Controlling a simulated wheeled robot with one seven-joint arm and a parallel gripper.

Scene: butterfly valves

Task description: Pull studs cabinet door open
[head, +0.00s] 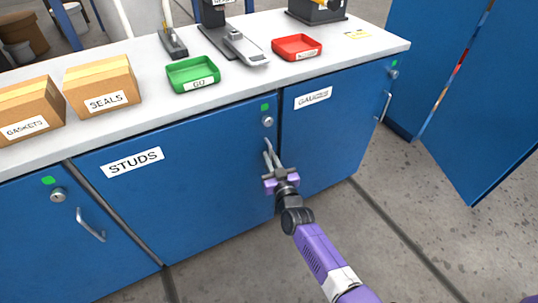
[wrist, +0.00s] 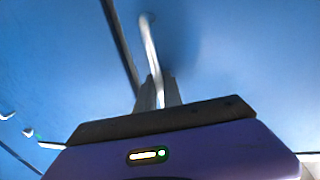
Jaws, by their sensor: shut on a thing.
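The studs cabinet door (head: 190,195) is a blue panel labelled STUDS in the head view, and it looks closed, flush with the doors beside it. Its silver bar handle (head: 268,150) is at the door's right edge, below a round lock and a green marker. My gripper (head: 272,172) is at the lower part of this handle, shut on it. In the wrist view the handle (wrist: 150,45) runs down between the fingers of my gripper (wrist: 158,95). The handle's lower end is hidden by the gripper.
The GAUGES door (head: 335,125) is to the right, and another blue door with a handle (head: 90,226) is to the left. The grey countertop (head: 225,100) above holds boxes, a green tray (head: 193,75) and a red tray (head: 297,47). An open blue door (head: 480,110) stands at far right. Floor in front is clear.

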